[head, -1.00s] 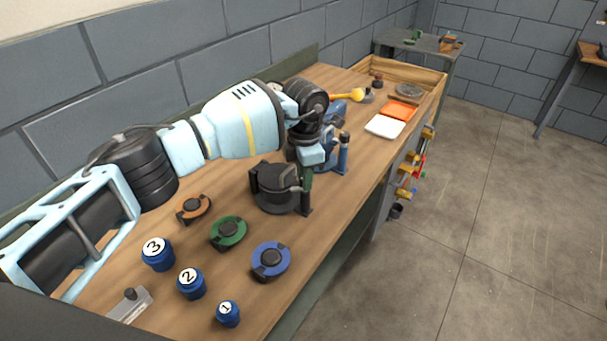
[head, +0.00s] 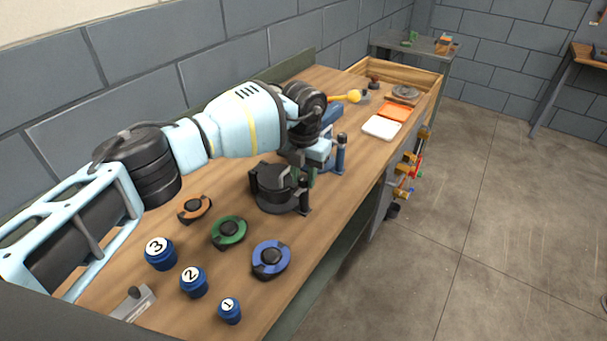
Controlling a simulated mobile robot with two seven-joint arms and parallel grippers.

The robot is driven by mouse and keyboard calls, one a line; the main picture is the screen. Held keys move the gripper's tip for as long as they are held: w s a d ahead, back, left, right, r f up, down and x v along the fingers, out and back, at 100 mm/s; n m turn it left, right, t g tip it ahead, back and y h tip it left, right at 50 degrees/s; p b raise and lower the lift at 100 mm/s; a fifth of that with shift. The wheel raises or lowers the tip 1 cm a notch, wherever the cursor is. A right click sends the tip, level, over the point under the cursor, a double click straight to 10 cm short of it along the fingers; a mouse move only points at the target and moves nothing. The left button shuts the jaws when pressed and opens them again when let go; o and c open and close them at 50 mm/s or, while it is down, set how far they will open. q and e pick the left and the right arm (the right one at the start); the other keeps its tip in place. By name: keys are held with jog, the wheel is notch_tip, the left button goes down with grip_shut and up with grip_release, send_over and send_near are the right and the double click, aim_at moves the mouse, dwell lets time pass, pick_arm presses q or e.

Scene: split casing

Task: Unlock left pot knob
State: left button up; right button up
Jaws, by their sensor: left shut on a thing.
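A black round pot (head: 272,200) stands on the workbench in the middle of the head view, with upright black knob posts (head: 303,196) at its edge. My left gripper (head: 305,168) reaches over the bench from the left and points down just behind the pot's top. It is shut on a knob, but its fingertips and the gripped part are mostly hidden by the pot and my wrist, so I cannot tell how the knob is turned. A blue device with a dark-capped post (head: 341,155) stands just behind. My right gripper is not in view.
Orange (head: 195,208), green (head: 229,232) and blue (head: 271,259) round parts lie in front, near numbered blue jars (head: 193,281). A white tray (head: 381,128) and orange tray (head: 394,112) lie farther back. Bare wood shows along the bench's right side.

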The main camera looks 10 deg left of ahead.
aim_at(304, 179)
pick_arm(q)
jog(key=shift+n, duration=0.3)
jog(key=o, duration=1)
jog(key=shift+r, duration=3.95)
jog(key=shift+f, duration=0.1)
